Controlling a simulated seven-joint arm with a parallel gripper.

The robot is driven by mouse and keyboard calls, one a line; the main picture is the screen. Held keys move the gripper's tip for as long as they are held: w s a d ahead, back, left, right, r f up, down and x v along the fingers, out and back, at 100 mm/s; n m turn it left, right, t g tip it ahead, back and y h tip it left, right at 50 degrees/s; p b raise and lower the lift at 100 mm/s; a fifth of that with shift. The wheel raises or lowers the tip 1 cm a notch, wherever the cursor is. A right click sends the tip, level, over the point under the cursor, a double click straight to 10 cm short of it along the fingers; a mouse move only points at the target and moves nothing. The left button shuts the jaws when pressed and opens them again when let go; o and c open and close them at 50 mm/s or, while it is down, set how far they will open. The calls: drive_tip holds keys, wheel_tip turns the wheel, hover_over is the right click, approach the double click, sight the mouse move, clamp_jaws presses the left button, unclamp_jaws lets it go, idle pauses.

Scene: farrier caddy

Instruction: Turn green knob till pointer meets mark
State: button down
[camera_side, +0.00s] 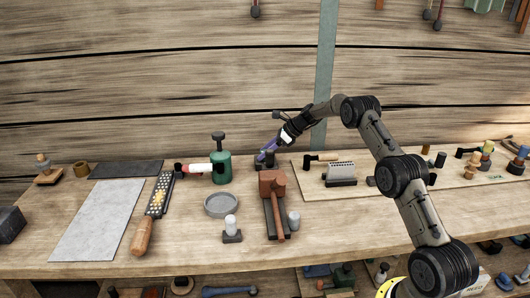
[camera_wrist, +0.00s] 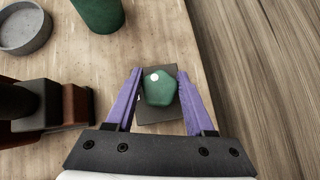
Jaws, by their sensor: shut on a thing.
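The green knob (camera_wrist: 161,90) is a faceted block with a pale dot near its upper left edge in the wrist view. It sits on a dark square base (camera_wrist: 155,117), which also shows in the side view (camera_side: 262,163) near the back edge of the bench. My gripper (camera_wrist: 160,74) has its purple fingers on either side of the knob and is shut on it. In the side view my gripper (camera_side: 267,150) reaches down to the base from the right and hides the knob. I cannot make out a separate mark on the base.
A green canister (camera_side: 221,168) stands left of the base. A brown hammer (camera_side: 274,190) lies in front on a dark block. A grey round dish (camera_side: 221,206) is front left. A light board (camera_side: 375,165) with tools lies to the right. The wooden wall is close behind.

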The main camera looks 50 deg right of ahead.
idle(0.3)
drive_tip(key=shift+c, duration=1.3)
unclamp_jaws()
drive_tip(key=v, duration=1.3)
drive_tip(key=shift+s+d+r, duration=0.15)
drive_tip(key=shift+d+r, duration=0.1)
drive_tip(key=shift+r, duration=0.05)
